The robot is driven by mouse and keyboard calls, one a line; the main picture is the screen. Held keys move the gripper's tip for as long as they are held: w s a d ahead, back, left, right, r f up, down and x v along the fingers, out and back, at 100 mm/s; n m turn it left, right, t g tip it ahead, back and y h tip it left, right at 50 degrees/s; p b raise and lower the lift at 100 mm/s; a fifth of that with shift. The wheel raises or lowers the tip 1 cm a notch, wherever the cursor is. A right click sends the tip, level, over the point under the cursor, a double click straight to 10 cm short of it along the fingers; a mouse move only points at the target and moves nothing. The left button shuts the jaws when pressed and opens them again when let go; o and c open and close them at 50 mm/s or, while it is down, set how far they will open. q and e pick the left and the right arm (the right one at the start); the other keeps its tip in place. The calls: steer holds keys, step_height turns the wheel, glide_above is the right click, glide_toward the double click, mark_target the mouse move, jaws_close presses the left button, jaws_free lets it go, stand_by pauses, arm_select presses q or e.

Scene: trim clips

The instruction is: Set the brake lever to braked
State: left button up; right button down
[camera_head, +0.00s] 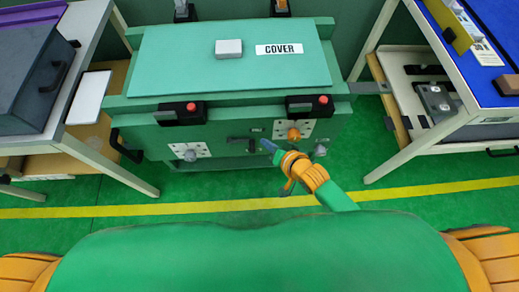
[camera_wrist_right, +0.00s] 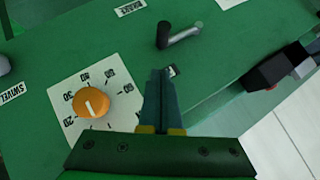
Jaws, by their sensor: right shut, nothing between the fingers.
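The brake lever (camera_wrist_right: 181,36) has a dark round knob and a grey arm, and lies on the green panel just beyond my right fingertips in the wrist view. A white label that seems to read BRAKE (camera_wrist_right: 130,7) sits beside it, upside down. In the head view the lever (camera_head: 239,140) is a small dark bar on the machine's front, left of the orange dial. My right gripper (camera_head: 268,146) is shut and empty, pointing at the panel between lever and dial. Its closed fingers (camera_wrist_right: 160,82) appear apart from the knob. My left gripper is out of view.
An orange dial (camera_wrist_right: 91,103) on a numbered plate is beside the fingers. Black latches with red buttons, the left one (camera_head: 183,113) and right one (camera_head: 310,105), project above the panel. Tables stand either side (camera_head: 90,40) (camera_head: 455,75). Green floor (camera_head: 200,190) is clear in front.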

steer(key=shift+w+a+f+b, duration=0.1)
steer(key=shift+a+f+b, duration=0.1)
steer(key=shift+a+f, duration=0.3)
steer(key=shift+w+a+f+b, duration=0.15)
steer(key=shift+a+f, duration=0.2)
steer(key=shift+f, duration=0.4)
steer(key=shift+s+a+f+b, duration=0.1)
steer(key=shift+a+f+b, duration=0.1)
steer(key=shift+a+f, duration=0.3)
steer(key=shift+d+f, duration=0.1)
